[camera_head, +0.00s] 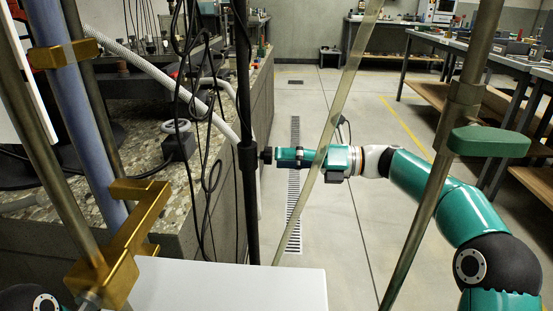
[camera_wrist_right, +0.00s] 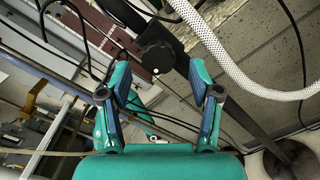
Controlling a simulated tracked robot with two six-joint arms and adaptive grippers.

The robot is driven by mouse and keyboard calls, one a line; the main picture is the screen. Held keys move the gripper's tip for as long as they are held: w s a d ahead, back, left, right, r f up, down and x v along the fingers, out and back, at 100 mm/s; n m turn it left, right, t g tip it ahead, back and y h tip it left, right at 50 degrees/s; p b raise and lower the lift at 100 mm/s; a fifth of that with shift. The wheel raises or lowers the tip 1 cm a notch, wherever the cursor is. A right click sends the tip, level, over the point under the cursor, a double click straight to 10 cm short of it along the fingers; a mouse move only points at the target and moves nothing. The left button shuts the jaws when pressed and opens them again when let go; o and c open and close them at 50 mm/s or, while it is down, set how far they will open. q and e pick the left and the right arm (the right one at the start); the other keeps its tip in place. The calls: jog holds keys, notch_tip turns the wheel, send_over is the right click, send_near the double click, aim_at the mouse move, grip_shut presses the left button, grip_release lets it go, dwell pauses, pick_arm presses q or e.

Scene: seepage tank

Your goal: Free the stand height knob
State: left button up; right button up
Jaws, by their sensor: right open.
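The stand height knob (camera_head: 266,154) is a small black knob on the right side of the dark upright stand pole (camera_head: 246,120). In the right wrist view the round black knob (camera_wrist_right: 157,56) shows in the upper middle. My right gripper (camera_head: 278,156) is just to the right of the knob, pointing left at it. In the wrist view its two fingers (camera_wrist_right: 158,72) are apart, one on each side of the knob, with visible gaps and nothing held. How deep the knob lies between the fingertips is hard to tell. My left gripper does not show.
Black cables (camera_head: 205,130) hang beside the pole, and a white braided hose (camera_head: 150,70) runs behind it. A stone-topped bench (camera_head: 190,190) stands at left. A slanted clear strip (camera_head: 335,115) crosses before my right arm.

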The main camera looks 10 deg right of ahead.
jog(key=s+d, duration=0.1)
jog(key=d, duration=0.8)
jog(key=shift+s+d, duration=0.15)
jog(key=shift+s, duration=0.25)
jog(key=shift+s+f, duration=0.1)
jog(key=shift+f, duration=0.05)
